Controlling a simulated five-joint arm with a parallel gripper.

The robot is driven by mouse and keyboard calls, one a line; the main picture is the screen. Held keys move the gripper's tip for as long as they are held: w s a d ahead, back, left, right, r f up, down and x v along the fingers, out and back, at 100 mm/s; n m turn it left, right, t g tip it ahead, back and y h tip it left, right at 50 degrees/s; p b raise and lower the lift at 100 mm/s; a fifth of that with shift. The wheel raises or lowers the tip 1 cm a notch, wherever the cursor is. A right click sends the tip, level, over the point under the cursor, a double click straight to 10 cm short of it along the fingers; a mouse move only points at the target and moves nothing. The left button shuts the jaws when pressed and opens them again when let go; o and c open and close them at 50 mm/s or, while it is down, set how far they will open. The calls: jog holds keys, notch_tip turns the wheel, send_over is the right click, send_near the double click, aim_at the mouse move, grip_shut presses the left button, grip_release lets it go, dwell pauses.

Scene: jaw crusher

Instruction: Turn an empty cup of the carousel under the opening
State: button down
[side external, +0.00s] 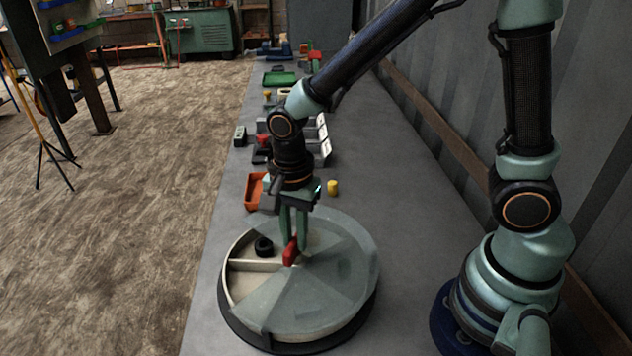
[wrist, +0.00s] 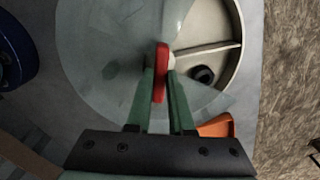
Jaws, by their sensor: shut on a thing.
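The carousel (side external: 232,302) is a round tray with pale walls and a grey translucent cover, standing on the bench in the side view. The cover's opening is at the left, over a cup that holds a black ring-like part (side external: 263,246); part of another cup, with a bare floor, shows in front of it. The wrist view shows the black part (wrist: 203,75) beside a divider. My gripper (side external: 293,250) points down at the carousel's middle, its fingers shut on the red knob (side external: 291,252). The knob also shows between the fingers in the wrist view (wrist: 161,72).
An orange tray (side external: 254,190) and a yellow cylinder (side external: 332,187) stand just behind the carousel. Farther back are grey fixtures with white faces and a green tray (side external: 280,79). The bench's left edge runs close to the carousel. A wall stands at the right.

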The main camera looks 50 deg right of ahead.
jog(key=shift+r+m, duration=0.1)
jog(key=shift+m, duration=2.7)
jog(key=c, duration=0.8)
grip_release()
notch_tip(320, 180, up, 12)
jog(key=s+d+r+n+t, duration=0.1)
jog(key=d+n+t, duration=0.1)
jog(key=d+n, duration=0.4)
jog(key=s+d+r+n+t, duration=0.2)
jog(key=d+n, duration=0.4)
jog(key=n, duration=0.7)
jog(key=shift+s+r+n+t, duration=0.15)
jog(key=shift+r+n+t, duration=0.2)
jog(key=shift+t, duration=0.45)
